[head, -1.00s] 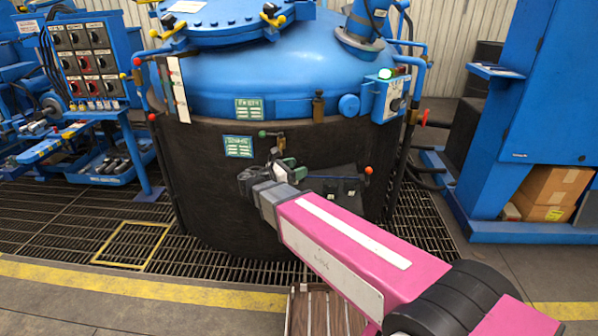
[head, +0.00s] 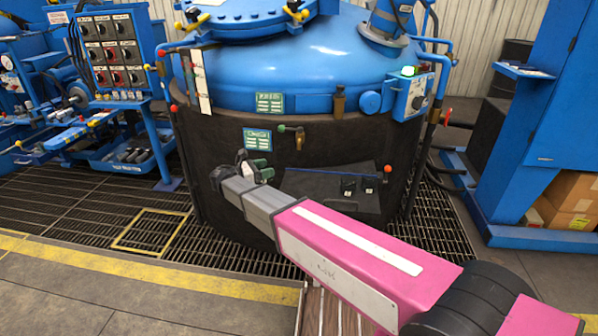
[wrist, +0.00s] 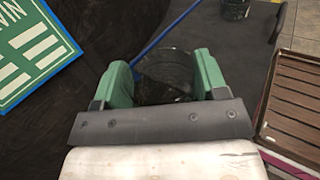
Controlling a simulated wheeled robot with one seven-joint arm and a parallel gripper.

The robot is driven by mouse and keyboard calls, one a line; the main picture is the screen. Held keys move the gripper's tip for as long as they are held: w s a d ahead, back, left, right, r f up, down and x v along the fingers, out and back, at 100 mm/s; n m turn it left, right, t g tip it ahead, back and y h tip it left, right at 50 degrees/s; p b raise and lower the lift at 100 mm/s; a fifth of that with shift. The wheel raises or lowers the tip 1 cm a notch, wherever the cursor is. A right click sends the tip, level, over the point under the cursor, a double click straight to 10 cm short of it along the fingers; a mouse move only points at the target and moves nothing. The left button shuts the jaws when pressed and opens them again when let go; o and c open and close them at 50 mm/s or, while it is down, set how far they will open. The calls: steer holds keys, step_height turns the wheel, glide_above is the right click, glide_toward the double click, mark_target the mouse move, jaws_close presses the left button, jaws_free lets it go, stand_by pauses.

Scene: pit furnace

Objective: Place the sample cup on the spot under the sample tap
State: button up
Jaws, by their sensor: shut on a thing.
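The sample tap (head: 299,138) is a small brass tap on the dark front of the blue furnace vessel, with a green-tipped handle beside it. Below and right of it is a dark shelf (head: 325,191), with small black objects (head: 348,185) on it. My gripper (head: 258,168) is in front of the vessel, below and left of the tap. In the wrist view its green fingers (wrist: 165,78) are shut around a dark, see-through cup (wrist: 165,70), apparently the sample cup. The cup is hard to make out in the head view. I cannot make out the marked spot.
A green-and-white sign plate (wrist: 35,48) is close at left in the wrist view. A slatted brown platform (wrist: 300,95) lies at right. Floor grating (head: 70,215) surrounds the vessel.

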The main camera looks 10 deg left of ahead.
steer(key=x, duration=1.4)
steer(key=shift+w+d, duration=0.15)
steer(key=shift+w+d+f, duration=0.15)
steer(key=shift+d, duration=0.1)
steer(key=shift+f, duration=1.55)
steer(key=shift+a+f, duration=0.1)
steer(key=shift+f, duration=0.05)
steer(key=o, duration=0.9)
steer(key=shift+a, duration=0.1)
steer(key=v, duration=1.2)
